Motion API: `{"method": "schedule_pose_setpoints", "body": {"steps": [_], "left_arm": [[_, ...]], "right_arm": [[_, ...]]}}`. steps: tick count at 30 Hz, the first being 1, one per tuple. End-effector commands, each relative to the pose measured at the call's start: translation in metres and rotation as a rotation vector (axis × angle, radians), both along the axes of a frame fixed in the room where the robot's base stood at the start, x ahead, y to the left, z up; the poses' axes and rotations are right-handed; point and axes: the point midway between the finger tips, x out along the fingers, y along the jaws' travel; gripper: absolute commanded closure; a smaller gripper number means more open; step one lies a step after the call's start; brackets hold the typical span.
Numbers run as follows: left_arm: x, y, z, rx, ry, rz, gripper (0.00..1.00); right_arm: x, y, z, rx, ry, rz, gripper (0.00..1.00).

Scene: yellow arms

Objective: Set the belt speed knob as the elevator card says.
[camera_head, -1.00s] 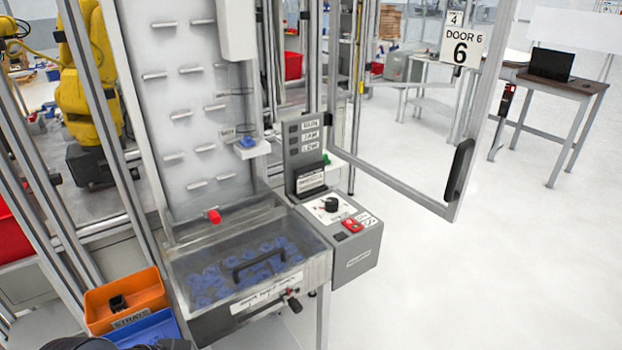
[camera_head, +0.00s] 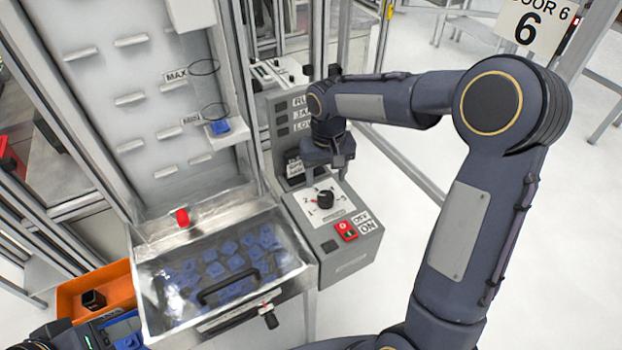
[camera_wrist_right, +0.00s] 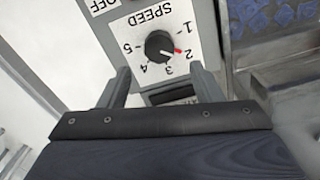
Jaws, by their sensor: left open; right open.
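The black belt speed knob (camera_head: 325,199) sits on a white dial plate on the grey control box (camera_head: 345,262). In the right wrist view the knob (camera_wrist_right: 160,45) shows a red pointer mark near 2 on a SPEED scale from 1 to 5. My right gripper (camera_wrist_right: 161,80) is open, its fingers apart just short of the knob and not touching it. In the head view my right gripper (camera_head: 335,168) is above and behind the knob. My left gripper (camera_head: 98,337) is partly cut off at the bottom left.
A red switch (camera_head: 347,231) marked OFF and ON is beside the knob. An orange bin (camera_head: 70,299) is at lower left.

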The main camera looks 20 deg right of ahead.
Motion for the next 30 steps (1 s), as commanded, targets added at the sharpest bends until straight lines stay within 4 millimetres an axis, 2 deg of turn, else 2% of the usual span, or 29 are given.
{"method": "schedule_pose_setpoints", "body": {"steps": [6, 12, 23, 30], "left_arm": [[0.000, 0.000, 0.005, 0.000, 0.000, 0.000, 0.55], [0.000, 0.000, 0.009, 0.000, 0.000, 0.000, 0.55], [0.000, 0.000, 0.009, 0.000, 0.000, 0.000, 0.55], [0.000, 0.000, 0.009, 0.000, 0.000, 0.000, 0.55]], "right_arm": [[-0.002, 0.000, -0.036, 0.001, 0.005, 0.000, 0.41], [-0.002, 0.000, -0.061, 0.001, 0.004, -0.001, 0.41], [-0.001, 0.000, -0.069, 0.001, 0.000, 0.000, 0.41], [-0.001, 0.000, -0.069, 0.002, 0.000, 0.000, 0.70]]}}
